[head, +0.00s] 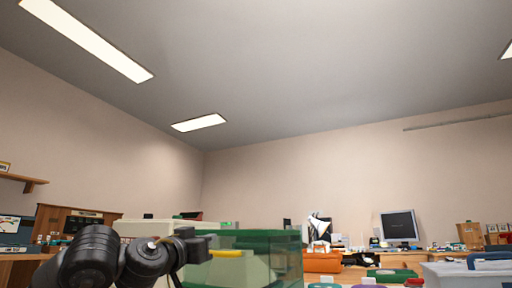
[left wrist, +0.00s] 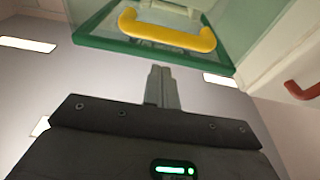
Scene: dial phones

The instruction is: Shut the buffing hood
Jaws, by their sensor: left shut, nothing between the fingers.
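The buffing hood (head: 285,248) is a box with green see-through panels, low in the middle of the head view. Its yellow handle (head: 226,254) shows just right of my left gripper (head: 207,246). In the left wrist view the yellow handle (left wrist: 165,36) is a curved bar on a green-framed clear panel (left wrist: 105,40). My left gripper's fingers (left wrist: 162,72) are together and empty, close to that panel's edge in the picture. I cannot tell whether they touch it, or how far the hood is open. My right gripper is not in view.
A red handle (left wrist: 305,88) on a pale surface is at the right of the left wrist view. In the head view, a monitor (head: 399,226), an orange box (head: 322,262) and a white lamp (head: 318,228) stand at the right. A wooden-cased device (head: 75,220) is at the left.

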